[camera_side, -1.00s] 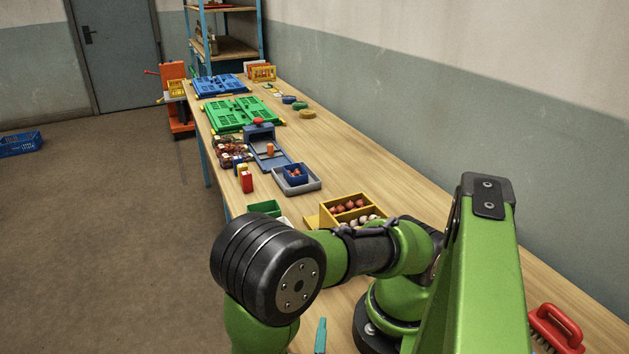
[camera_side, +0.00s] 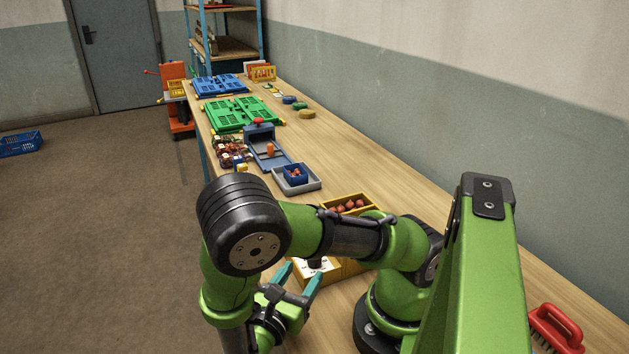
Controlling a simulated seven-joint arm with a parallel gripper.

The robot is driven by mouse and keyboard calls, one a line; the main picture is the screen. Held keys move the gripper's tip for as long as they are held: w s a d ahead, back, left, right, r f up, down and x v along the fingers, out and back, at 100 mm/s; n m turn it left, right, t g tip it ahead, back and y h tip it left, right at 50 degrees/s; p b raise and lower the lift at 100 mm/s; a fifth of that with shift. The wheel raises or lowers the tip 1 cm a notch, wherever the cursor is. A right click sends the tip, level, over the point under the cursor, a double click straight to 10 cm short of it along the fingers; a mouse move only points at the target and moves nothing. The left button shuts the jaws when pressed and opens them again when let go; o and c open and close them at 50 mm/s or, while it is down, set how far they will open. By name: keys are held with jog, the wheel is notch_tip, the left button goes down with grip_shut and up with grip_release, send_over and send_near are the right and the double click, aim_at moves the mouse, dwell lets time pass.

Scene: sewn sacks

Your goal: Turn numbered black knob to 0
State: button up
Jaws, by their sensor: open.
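A black knob (camera_side: 316,264) stands on a pale panel (camera_side: 329,268) at the near end of the yellow box, in the lower middle of the side view. Its numbers and pointer are too small to read. My gripper (camera_side: 298,279) has two teal fingers spread apart, with nothing seen between them. The fingertips are just left of and in front of the knob, one on either side of its near-left edge. I cannot tell whether a finger touches it. My arm hides part of the yellow box.
The yellow box (camera_side: 372,205) holds red-brown items. Behind it are a blue bin (camera_side: 296,171) on a grey tray, a blue scale-like device (camera_side: 268,158) and green crates (camera_side: 230,113). A red-handled brush (camera_side: 557,330) lies at the right.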

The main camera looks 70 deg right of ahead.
aim_at(311, 260)
jog(key=shift+s+d, duration=0.15)
jog(key=shift+d, duration=2.6)
jog(key=c, duration=1)
jog(key=n+t, duration=0.1)
jog(key=t, duration=0.1)
jog(key=n+t, duration=0.2)
jog(key=n+t+y, duration=0.1)
jog(key=t, duration=0.1)
jog(key=shift+s+t, duration=0.35)
jog(key=shift+t, duration=0.05)
jog(key=shift+c, duration=0.2)
jog(key=o, duration=1)
jog(key=shift+o, duration=0.2)
jog(key=v, duration=1.7)
jog(key=shift+f, duration=0.1)
jog(key=shift+d, duration=0.1)
